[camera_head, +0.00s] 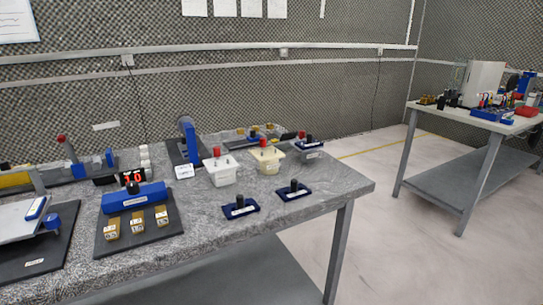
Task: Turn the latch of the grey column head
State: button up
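No part is plainly a grey column head with a latch; I cannot tell for sure which object it is. A small grey block (308,150) with a black knob on top stands at the back right of the speckled table (335,185), and is the closest match in colour. Any latch on it is too small to make out. To its left stand a cream tub (264,160) and a white tub (221,175), each with a red-topped part on it. My gripper is not in view.
Two dark blue plates with black knobs (239,205) (293,190) lie in front of the tubs. A blue device on a dark board (139,198) and a scale-like device (25,225) fill the left. A second cluttered table (430,112) stands right, with open floor between.

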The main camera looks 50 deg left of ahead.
aim_at(302, 133)
jog(key=u, duration=2.1)
jog(key=k+l, duration=0.1)
jog(key=l, duration=0.2)
jog(key=k+l, duration=0.15)
jog(key=l, duration=0.1)
